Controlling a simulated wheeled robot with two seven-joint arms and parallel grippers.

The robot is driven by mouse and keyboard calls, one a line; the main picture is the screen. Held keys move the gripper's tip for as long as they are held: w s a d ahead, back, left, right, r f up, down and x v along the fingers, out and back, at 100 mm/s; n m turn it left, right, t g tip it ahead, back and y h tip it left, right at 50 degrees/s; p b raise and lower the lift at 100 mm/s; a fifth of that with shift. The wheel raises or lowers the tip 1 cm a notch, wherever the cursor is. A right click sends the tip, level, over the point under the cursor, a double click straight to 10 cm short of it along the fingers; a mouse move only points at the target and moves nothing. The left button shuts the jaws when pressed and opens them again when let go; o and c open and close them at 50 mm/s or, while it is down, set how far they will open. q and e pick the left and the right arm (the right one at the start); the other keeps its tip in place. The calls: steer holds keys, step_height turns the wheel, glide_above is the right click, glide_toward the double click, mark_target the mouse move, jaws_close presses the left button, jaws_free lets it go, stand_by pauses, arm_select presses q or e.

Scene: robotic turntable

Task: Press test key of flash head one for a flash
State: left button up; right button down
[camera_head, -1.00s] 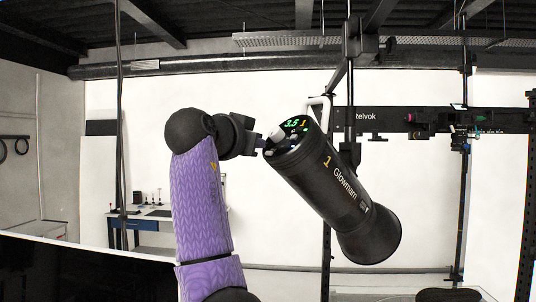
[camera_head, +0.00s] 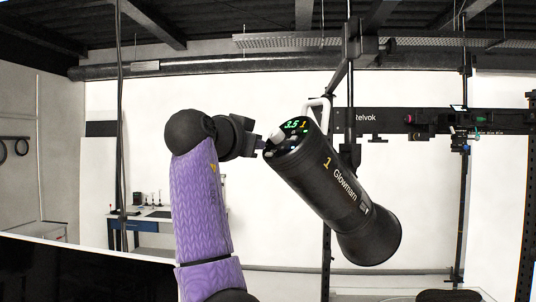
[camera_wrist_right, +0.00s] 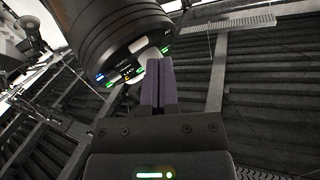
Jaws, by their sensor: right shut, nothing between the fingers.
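Flash head one (camera_head: 335,190) is a black cylinder marked "1 Glowmam", hung tilted with its wide end down to the right. Its rear panel (camera_head: 293,136) carries a lit green "3.5", small lights and a pale knob (camera_head: 277,136). My right gripper (camera_head: 262,144) is at the left edge of this panel. In the right wrist view, its two purple-grey fingers (camera_wrist_right: 159,84) are together and empty, with tips close to the panel of the flash head (camera_wrist_right: 115,35). The fingertips cover part of the panel, so I cannot tell which key they touch. My left gripper is not in view.
A pale handle (camera_head: 318,110) and a black stand (camera_head: 350,120) are beside the flash head. A black rail (camera_head: 430,121) runs to the right. A blue-fronted workbench (camera_head: 150,222) stands far behind on the left.

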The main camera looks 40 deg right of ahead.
steer(key=shift+d+f, duration=0.1)
stand_by(0.7)
steer(key=shift+s+d+f, duration=0.1)
steer(key=shift+d+f, duration=0.1)
steer(key=shift+d+f+b, duration=0.25)
steer(key=shift+b, duration=0.05)
stand_by(0.7)
steer(key=shift+r, duration=0.1)
steer(key=shift+a+r+p, duration=0.45)
steer(key=shift+a+p, duration=0.1)
steer(key=shift+p, duration=0.1)
